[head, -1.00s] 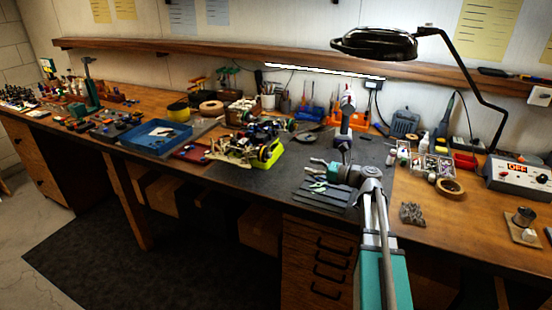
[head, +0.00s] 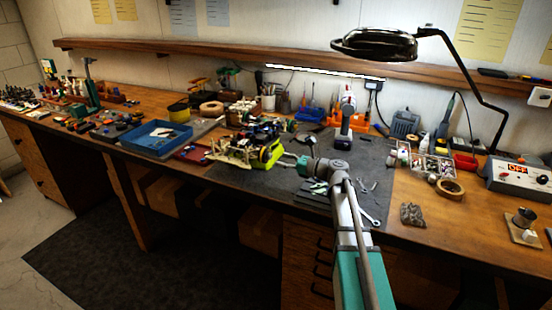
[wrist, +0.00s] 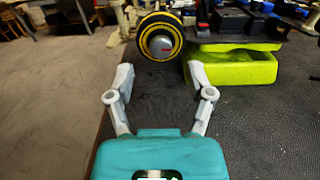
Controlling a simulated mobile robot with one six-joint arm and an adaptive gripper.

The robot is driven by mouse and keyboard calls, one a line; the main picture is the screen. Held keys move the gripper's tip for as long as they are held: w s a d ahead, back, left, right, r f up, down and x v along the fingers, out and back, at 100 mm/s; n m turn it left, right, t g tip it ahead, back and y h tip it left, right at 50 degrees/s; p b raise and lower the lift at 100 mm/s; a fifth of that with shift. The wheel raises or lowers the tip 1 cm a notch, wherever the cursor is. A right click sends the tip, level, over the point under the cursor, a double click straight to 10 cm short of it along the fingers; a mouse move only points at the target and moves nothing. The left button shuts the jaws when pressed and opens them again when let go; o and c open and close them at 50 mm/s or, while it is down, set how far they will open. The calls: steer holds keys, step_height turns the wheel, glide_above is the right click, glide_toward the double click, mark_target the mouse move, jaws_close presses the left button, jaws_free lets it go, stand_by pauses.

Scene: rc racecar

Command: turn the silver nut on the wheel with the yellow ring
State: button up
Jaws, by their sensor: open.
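The wheel with the yellow ring (wrist: 151,25) is a black tyre on the racecar, straight ahead of my gripper in the wrist view. The silver nut (wrist: 161,46) sits at its centre, with a small red mark on its face. My gripper (wrist: 158,70) is open and empty, its two fingers spread on either side of the space below the wheel, short of the nut. In the head view the racecar (head: 247,146) rests on a lime-green stand (head: 271,155), and my gripper (head: 287,160) is beside the stand's right end. The nut cannot be made out in the head view.
The lime-green stand's wall (wrist: 236,70) is close to my right finger in the wrist view. A blue tray (head: 157,136) lies left of the car. A wrench (head: 369,216) and small tools lie on the dark mat, right of my arm. The mat before the stand is clear.

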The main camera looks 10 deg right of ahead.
mark_target(271, 157)
steer(key=shift+x, duration=1.8)
